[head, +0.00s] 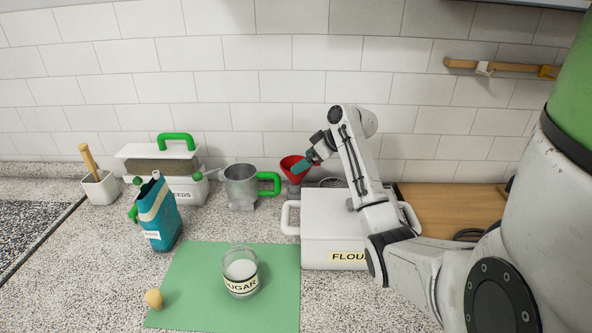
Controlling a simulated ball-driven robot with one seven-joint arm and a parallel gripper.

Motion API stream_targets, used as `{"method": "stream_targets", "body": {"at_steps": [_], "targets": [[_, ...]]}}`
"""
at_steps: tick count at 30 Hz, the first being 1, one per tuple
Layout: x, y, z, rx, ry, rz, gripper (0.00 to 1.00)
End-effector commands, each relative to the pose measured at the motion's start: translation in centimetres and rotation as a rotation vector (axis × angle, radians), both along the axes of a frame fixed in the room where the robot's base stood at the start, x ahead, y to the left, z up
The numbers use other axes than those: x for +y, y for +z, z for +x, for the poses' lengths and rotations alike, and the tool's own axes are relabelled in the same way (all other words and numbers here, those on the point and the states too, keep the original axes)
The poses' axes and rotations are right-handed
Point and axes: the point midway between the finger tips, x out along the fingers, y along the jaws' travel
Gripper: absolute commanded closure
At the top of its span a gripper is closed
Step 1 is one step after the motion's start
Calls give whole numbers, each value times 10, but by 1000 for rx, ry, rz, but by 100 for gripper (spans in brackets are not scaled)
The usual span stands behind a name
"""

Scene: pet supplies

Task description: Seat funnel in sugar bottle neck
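The red funnel (289,163) is at the back middle, left of the white flour box, with its wide mouth up and a grey lower part beneath it. My gripper (302,165), with teal fingers, is at the funnel's right side, overlapping its rim in the picture. I cannot tell whether the fingers are closed on it. The sugar bottle (240,283), clear glass with white contents and a SUGAR label, stands upright on the green mat (190,275). Nothing sits in its open top.
A metal jug (240,183) with green handle stands left of the funnel. The flour box (325,225) is under my arm.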

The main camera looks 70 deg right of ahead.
Motion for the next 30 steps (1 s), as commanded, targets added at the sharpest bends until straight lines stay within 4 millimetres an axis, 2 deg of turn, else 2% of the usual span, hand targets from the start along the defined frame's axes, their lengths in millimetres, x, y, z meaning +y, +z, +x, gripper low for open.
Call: {"method": "stream_targets", "body": {"at_steps": [12, 21, 30], "targets": [[-3, -35, 32, 2, -1, 2, 0], [-4, -39, 35, 0, -1, 0, 0], [-4, -39, 35, 0, -1, 1, 29]]}}
